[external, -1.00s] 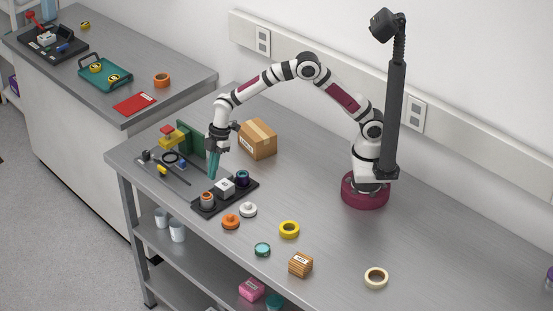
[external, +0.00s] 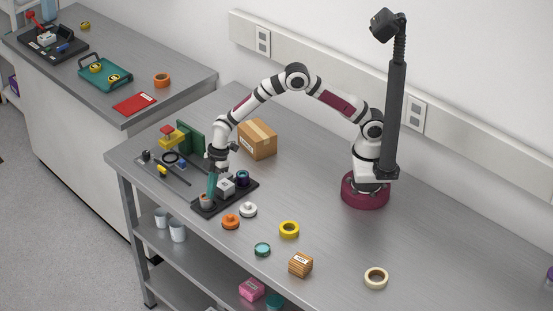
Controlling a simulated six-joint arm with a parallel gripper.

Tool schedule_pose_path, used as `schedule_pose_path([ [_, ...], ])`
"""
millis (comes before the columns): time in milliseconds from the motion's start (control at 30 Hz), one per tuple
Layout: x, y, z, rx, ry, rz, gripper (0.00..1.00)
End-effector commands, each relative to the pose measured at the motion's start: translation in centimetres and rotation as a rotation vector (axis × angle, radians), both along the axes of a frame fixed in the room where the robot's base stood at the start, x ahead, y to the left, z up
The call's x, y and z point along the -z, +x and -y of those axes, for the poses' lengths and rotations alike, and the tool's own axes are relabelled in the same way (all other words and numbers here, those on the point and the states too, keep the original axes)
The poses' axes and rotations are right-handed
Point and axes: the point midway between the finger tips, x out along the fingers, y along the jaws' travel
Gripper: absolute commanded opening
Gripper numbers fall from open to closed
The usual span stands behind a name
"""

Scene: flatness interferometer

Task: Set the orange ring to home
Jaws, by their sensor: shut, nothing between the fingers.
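A black base plate (external: 231,203) carries a grey cylinder with an orange-brown ring (external: 206,203) at its left end. A white block (external: 226,187) stands in the plate's middle, and a dark cylinder with a blue-purple ring (external: 243,177) is at its right end. My gripper (external: 210,196) has teal fingers, points down and is shut. Its tips are at the top of the left cylinder and partly hide it; I cannot tell whether they touch it. The ring's marks are too small to read.
In front of the plate lie an orange knob-like piece (external: 230,222), a white one (external: 248,209), a yellow ring (external: 289,229) and a teal-rimmed disc (external: 262,249). A cardboard box (external: 258,139) stands behind. The table's right side is mostly clear.

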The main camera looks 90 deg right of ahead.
Motion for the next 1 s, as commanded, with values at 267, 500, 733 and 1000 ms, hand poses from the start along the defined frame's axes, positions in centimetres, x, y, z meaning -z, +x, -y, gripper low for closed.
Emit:
schedule_pose_path([
  [267, 1.3, -0.7, 0.1, -0.005, -0.006, -0.022, 0.0],
  [500, -1.6, -0.4, 0.1, -0.004, -0.005, -0.008, 0.0],
  [733, -7.5, -0.7, 0.8, 0.0, -0.002, 0.006, 0.0],
  [1000, -12.5, -1.8, 1.8, 0.001, -0.001, 0.005, 0.0],
])
